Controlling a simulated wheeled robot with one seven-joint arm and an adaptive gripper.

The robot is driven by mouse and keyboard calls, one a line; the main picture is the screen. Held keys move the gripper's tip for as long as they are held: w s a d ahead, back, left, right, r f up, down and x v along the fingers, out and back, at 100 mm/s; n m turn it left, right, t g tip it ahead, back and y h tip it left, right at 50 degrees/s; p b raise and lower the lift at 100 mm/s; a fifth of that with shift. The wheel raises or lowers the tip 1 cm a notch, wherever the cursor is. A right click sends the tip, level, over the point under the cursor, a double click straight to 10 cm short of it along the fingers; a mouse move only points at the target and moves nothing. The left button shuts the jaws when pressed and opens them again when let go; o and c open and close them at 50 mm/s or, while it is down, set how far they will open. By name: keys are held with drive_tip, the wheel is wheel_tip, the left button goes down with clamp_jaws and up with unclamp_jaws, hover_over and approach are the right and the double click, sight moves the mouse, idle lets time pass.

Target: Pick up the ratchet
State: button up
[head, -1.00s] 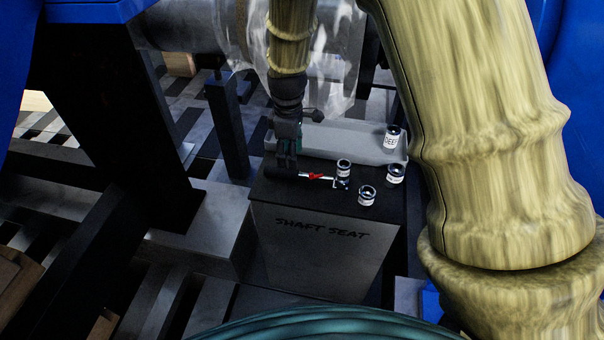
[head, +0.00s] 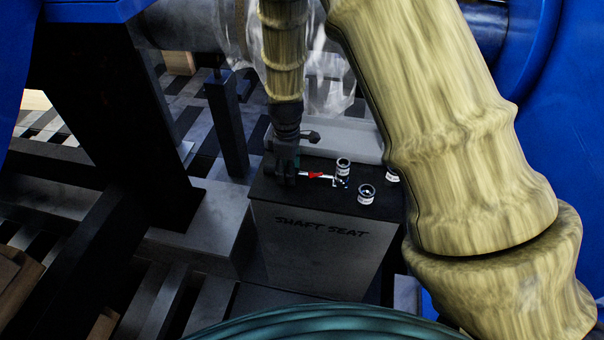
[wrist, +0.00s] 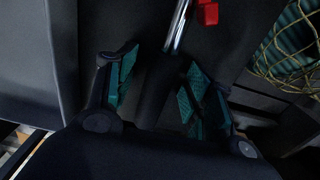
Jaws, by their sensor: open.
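The ratchet lies on the dark top of the shaft seat block. Its shiny metal shaft (head: 327,177) shows in the head view, with a small red piece (head: 315,175) at it. In the wrist view the metal shaft (wrist: 178,28) runs up from a black handle (wrist: 157,92), and the red piece (wrist: 207,12) is beside the shaft. My gripper (head: 285,176) is low over the handle end at the block's left. In the wrist view my gripper (wrist: 160,88) is open, its green-padded fingers on either side of the handle, with gaps visible. The head view hides most of the handle behind the gripper.
Labelled cylinders (head: 343,167) and (head: 366,195) stand on the shaft seat block (head: 320,250), right of the ratchet. A grey tray (head: 345,142) lies behind. A dark post (head: 227,125) stands to the left. My arm covers the block's right side.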

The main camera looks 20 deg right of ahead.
clamp_jaws()
drive_tip(key=shift+r, duration=0.1)
